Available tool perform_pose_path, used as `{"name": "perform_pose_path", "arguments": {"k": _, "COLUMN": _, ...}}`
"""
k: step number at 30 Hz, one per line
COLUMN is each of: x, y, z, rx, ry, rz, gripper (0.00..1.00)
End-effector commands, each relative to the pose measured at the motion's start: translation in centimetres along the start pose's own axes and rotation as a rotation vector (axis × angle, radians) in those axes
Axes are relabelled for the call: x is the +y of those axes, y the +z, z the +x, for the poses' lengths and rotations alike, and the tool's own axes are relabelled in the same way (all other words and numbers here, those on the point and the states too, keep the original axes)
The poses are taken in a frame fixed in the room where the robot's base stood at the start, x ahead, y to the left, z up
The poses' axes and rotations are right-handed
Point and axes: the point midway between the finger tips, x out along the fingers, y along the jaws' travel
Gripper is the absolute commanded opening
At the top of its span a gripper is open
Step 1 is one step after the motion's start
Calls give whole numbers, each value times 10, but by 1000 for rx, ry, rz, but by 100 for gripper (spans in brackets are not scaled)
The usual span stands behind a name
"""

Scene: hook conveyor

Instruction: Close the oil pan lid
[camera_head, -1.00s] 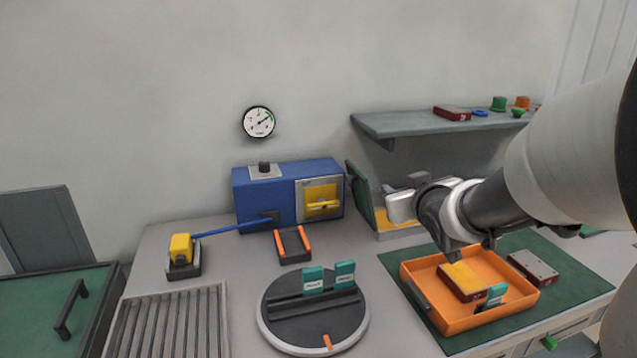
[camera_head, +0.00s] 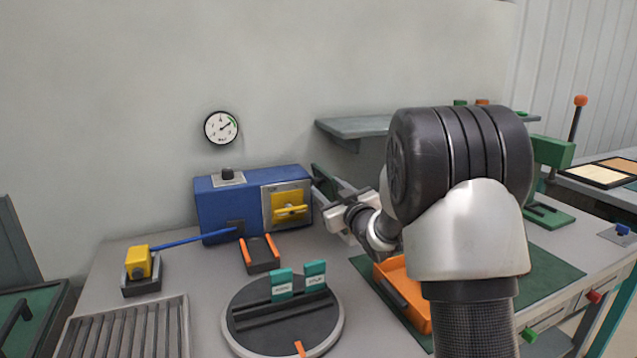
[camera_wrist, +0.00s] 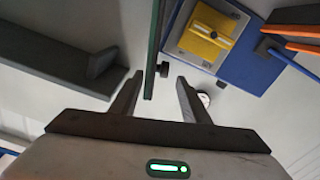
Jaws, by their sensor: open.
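The oil pan lid (camera_head: 324,187) is a dark green panel standing up, open, behind my gripper in the head view. In the wrist view the lid (camera_wrist: 152,45) is seen nearly edge-on, with a dark knob (camera_wrist: 163,70) on its right face. My gripper (camera_wrist: 158,88) is open and empty, its two fingers on either side of the lid's near edge and apart from it in the picture. In the head view my gripper (camera_head: 333,190) is just right of the lid. The pan itself is largely hidden behind my gripper and arm.
A blue box (camera_head: 217,203) with a yellow panel stands left of the lid. An orange-edged cradle (camera_head: 260,255) and a round turntable (camera_head: 243,330) with teal blocks are in front. A grey shelf (camera_head: 350,127) is above right. An orange tray (camera_head: 388,270) is partly behind my arm.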

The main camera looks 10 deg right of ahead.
Motion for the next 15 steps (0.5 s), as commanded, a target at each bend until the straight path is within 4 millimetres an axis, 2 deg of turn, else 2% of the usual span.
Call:
{"name": "perform_pose_path", "arguments": {"k": 1, "x": -2, "y": 0, "z": 12, "rx": 2, "ry": -2, "rz": -1, "gripper": 42}}
{"name": "perform_pose_path", "arguments": {"k": 6, "x": -1, "y": 0, "z": 43, "rx": 1, "ry": -1, "rz": 0, "gripper": 42}}
{"name": "perform_pose_path", "arguments": {"k": 10, "x": -1, "y": 0, "z": 59, "rx": 1, "ry": -1, "rz": -1, "gripper": 42}}
{"name": "perform_pose_path", "arguments": {"k": 15, "x": 0, "y": 0, "z": 68, "rx": 0, "ry": 0, "rz": 0, "gripper": 42}}
